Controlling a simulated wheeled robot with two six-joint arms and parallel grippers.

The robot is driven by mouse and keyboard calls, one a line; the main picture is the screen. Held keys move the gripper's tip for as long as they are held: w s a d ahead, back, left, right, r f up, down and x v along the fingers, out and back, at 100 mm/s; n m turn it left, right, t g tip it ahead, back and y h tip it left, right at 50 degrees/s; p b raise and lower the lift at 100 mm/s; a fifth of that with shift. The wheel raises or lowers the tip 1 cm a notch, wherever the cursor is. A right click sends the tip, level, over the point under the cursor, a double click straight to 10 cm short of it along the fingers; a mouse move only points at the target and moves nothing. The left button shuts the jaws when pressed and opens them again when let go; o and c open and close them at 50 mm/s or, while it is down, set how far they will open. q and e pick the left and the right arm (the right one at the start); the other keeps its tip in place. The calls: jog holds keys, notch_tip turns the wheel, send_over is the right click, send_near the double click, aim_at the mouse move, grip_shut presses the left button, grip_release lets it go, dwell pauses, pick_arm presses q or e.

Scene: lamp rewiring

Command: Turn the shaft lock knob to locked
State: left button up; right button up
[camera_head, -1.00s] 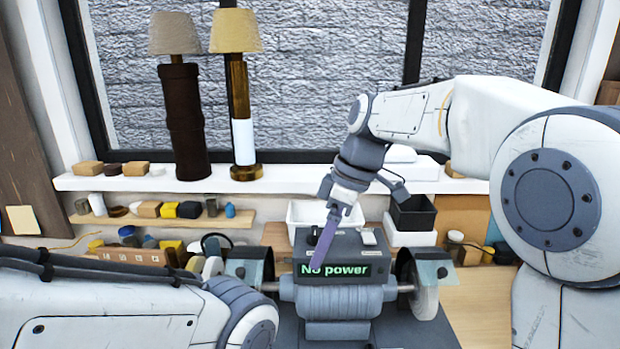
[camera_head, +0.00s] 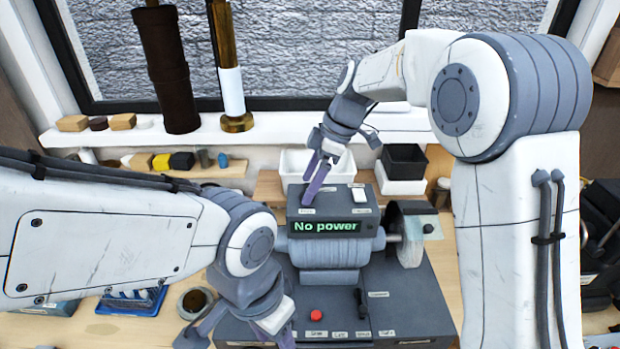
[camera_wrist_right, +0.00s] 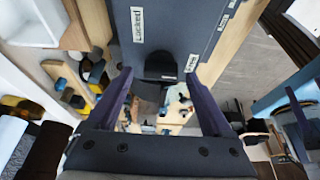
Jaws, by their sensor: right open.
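The grey control box (camera_head: 335,205) with a green "No power" display (camera_head: 325,227) stands on the bench machine. My right gripper (camera_head: 311,196) is open, its purple fingers pointing down at the left part of the box top. In the right wrist view, a dark rounded part that looks like the knob (camera_wrist_right: 160,66) lies between and ahead of the open fingers (camera_wrist_right: 162,104). A "Locked" label (camera_wrist_right: 137,24) is beside it, and a second small label (camera_wrist_right: 192,63) is near it. Contact cannot be told. My left gripper (camera_head: 238,335) is open and empty at the bottom of the head view.
The machine base (camera_head: 410,300) carries a red button (camera_head: 316,315) and a black lever (camera_head: 362,300). A wheel (camera_head: 409,235) is at its right. White (camera_head: 300,163) and black (camera_head: 405,160) bins stand behind. A round dark-filled cup (camera_head: 195,301) is near my left gripper.

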jog(key=shift+f, duration=0.3)
jog(key=shift+a, duration=0.1)
grip_shut()
